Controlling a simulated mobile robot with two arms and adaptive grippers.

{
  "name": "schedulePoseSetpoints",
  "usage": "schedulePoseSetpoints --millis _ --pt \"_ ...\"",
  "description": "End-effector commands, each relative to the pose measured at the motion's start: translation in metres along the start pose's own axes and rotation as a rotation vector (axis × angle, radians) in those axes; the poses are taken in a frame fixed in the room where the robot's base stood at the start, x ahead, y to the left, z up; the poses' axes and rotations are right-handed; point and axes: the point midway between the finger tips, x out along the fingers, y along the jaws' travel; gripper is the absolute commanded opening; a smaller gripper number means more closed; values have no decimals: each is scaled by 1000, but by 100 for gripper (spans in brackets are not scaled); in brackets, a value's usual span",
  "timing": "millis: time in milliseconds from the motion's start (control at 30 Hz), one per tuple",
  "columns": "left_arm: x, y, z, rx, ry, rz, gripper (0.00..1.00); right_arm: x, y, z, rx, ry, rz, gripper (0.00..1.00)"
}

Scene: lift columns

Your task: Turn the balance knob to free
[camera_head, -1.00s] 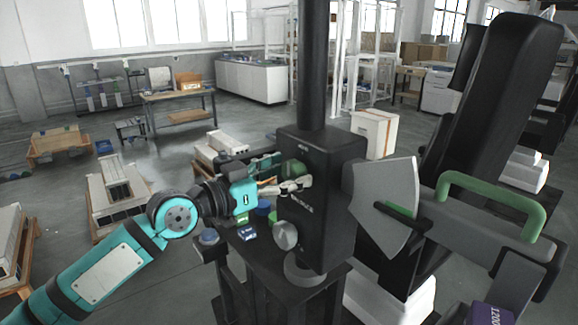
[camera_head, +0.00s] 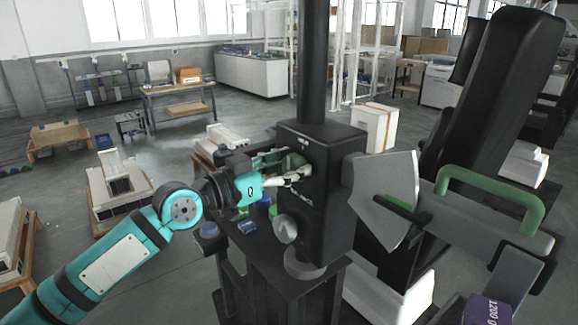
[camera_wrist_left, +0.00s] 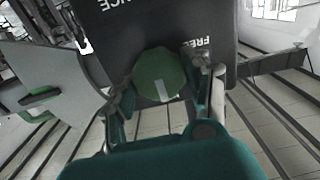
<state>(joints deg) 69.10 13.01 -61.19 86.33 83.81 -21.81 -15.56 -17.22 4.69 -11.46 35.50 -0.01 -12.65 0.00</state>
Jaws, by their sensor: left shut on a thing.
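The green balance knob (camera_head: 293,162) sits on the side face of a black box (camera_head: 330,160) on the column, partly hidden by my left gripper (camera_head: 300,175). In the left wrist view the knob (camera_wrist_left: 160,75) lies between the two fingers (camera_wrist_left: 165,95), which are shut on it. A white mark on the knob points toward the bottom of that picture. The word FREE (camera_wrist_left: 193,42) shows upside down beside the knob on the right, and "NCE" shows at the upper left. My right gripper is not in view.
A silver knob (camera_head: 286,229) sits lower on the box. Several small coloured objects lie on the dark stand (camera_head: 262,252). A grey plate (camera_head: 388,200), a green handle (camera_head: 490,190) and a purple "1200 g" block (camera_head: 490,309) are at the right.

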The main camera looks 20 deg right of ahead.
Motion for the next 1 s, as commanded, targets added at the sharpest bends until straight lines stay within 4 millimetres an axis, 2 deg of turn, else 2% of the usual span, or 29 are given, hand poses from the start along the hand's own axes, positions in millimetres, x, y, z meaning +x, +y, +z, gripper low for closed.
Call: schedulePoseSetpoints --millis 367,1000 --pt "0 -1 -2 -180 2 0 18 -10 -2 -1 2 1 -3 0" --pt "0 -4 -2 -781 2 -1 18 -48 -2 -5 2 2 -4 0"
